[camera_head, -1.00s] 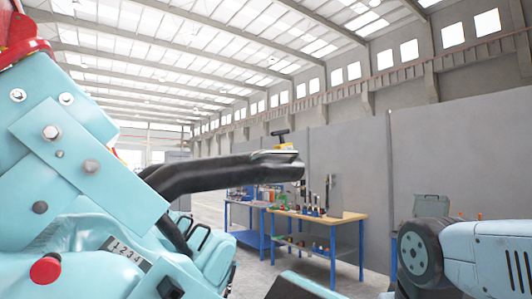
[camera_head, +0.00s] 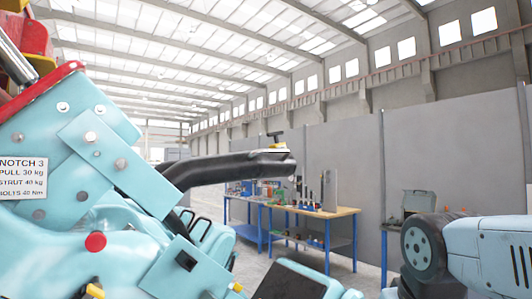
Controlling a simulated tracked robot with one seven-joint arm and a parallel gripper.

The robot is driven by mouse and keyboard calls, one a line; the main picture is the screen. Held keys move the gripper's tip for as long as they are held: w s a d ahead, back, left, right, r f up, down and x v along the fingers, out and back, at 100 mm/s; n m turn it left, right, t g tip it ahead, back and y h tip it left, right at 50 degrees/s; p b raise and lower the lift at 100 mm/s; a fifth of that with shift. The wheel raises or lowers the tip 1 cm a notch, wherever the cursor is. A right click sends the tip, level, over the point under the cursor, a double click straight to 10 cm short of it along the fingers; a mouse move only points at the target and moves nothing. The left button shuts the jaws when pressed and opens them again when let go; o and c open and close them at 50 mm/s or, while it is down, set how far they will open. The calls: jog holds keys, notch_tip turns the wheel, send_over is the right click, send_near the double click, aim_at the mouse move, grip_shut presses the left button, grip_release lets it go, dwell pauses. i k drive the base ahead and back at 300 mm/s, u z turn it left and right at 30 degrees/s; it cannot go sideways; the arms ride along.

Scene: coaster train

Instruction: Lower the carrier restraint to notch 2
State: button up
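The carrier (camera_head: 60,130) is pale blue with bolted plates and fills the left side. The restraint (camera_head: 225,169) is a thick black padded bar reaching out from it to the right, roughly level. A white label (camera_head: 23,179) on the carrier reads "NOTCH 3, PULL 30 kg, STRUT 40 kg, BOLTS 40 Nm". A round red knob (camera_head: 95,241) sits below it. No notch number scale is readable now. My gripper is out of view.
My arm (camera_head: 475,250) shows at lower right. Behind the restraint stands a workbench (camera_head: 340,212) with a wooden top, blue legs and several tools. A second blue bench stands farther left. Grey wall panels (camera_head: 430,160) close the right side. Open floor shows between carrier and benches.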

aim_at(185, 174)
jog(key=z, duration=0.15)
jog(key=i, duration=0.95)
jog(key=u, duration=0.1)
